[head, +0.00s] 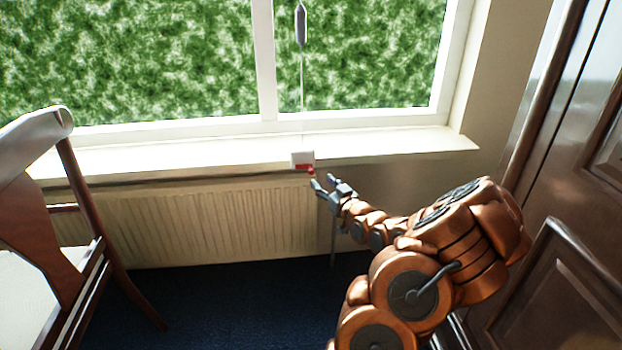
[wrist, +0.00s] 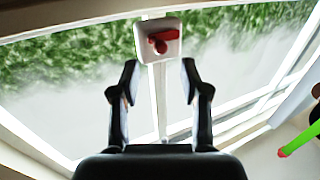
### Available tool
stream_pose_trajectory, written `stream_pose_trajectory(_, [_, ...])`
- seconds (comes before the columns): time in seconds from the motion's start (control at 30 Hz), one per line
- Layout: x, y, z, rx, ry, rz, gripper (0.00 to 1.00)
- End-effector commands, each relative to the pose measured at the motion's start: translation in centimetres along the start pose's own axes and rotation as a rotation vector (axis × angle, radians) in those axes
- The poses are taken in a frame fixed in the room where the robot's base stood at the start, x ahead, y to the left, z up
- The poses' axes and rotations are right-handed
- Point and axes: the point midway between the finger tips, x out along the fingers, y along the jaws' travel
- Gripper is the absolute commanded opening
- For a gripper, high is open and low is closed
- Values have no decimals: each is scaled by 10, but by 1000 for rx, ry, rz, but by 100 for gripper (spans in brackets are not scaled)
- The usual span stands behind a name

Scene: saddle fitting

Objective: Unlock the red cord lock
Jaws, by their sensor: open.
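The red cord lock (head: 303,165) is a red piece on a small white block at the front edge of the window sill, below the hanging cord. In the wrist view the white block (wrist: 171,47) shows beyond my fingertips, with the red lever (wrist: 163,41) and its round red knob on its face. My gripper (head: 322,183) is just right of and below the lock in the head view. In the wrist view my gripper (wrist: 158,75) is open, one finger on each side, with the block ahead between them. I see no contact.
A cord with a grey weight (head: 301,24) hangs before the window. A radiator (head: 200,222) is under the sill (head: 200,155). A wooden chair (head: 60,200) stands at left, a dark panelled door (head: 560,250) at right. A green rod (wrist: 300,140) shows at the wrist view's right.

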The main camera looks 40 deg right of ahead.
Motion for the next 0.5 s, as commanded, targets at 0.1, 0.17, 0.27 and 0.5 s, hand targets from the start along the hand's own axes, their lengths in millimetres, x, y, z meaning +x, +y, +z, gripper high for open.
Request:
stream_pose_trajectory(0.1, [8,-2,0,-1,-1,-3,46])
stream_pose_trajectory(0.17, [13,-2,0,-1,-2,-5,46])
stream_pose_trajectory(0.27, [22,-2,1,0,-3,-4,46])
stream_pose_trajectory(0.5, [45,-3,2,0,-5,-5,46])
